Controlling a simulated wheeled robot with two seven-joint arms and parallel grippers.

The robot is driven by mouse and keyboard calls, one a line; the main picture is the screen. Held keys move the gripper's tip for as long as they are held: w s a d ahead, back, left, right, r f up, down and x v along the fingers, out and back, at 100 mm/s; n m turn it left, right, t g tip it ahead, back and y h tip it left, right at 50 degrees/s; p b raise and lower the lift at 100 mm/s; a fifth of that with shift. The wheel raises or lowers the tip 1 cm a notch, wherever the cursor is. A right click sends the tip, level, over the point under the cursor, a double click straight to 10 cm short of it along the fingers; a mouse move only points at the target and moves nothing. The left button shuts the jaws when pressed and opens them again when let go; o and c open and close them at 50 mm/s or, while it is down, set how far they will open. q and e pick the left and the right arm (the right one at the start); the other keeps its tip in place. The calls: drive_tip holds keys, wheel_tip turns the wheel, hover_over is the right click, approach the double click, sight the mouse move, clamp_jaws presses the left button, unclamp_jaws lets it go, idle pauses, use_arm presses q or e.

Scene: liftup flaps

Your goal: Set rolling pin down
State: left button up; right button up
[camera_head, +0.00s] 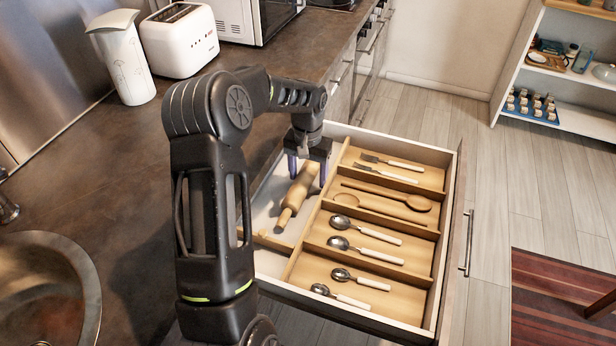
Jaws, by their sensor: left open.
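The wooden rolling pin (297,195) lies in the left compartment of the open drawer (449,250), slanting from upper right to lower left. My left gripper (307,176) points down over its upper end. Its two fingers are apart, one to each side of the pin's upper part; whether they touch it cannot be told. My right gripper is not in view.
A wooden divider tray in the drawer holds forks (388,163), wooden spoons (415,202) and several metal spoons (365,231). The dark counter (120,190) carries a white toaster (180,40) and a white jug (122,62). A sink (45,290) is at lower left.

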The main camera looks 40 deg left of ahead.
sight(308, 177)
use_arm(q)
wheel_tip(308, 177, up, 11)
idle(0.3)
drive_tip(key=shift+s+d, duration=0.1)
idle(0.8)
